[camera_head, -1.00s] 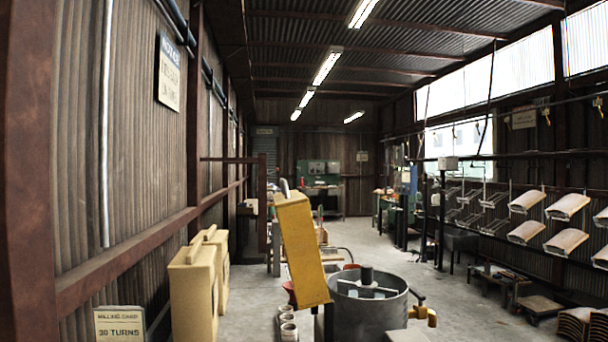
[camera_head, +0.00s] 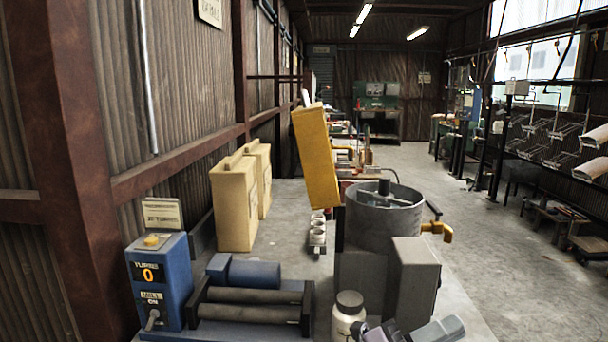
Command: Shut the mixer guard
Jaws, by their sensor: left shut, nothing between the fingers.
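The mixer is a grey round tub (camera_head: 372,225) with a dark stirrer shaft (camera_head: 384,187) and its open top showing. The yellow guard (camera_head: 316,157) stands raised and slightly tilted at the tub's left rim, clear of the opening. A yellow tap (camera_head: 437,228) juts from the tub's right side. My left gripper (camera_head: 367,331) shows only in part at the bottom edge, in front of the mixer and beside a white jar (camera_head: 348,309). It is shut and empty, apart from the guard. My right gripper is not in view.
A grey box (camera_head: 416,262) stands against the mixer's front right. A roller mill (camera_head: 250,303) and a blue control box (camera_head: 160,280) reading 0 are at the lower left. Yellowish cases (camera_head: 233,204) stand by the left wall.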

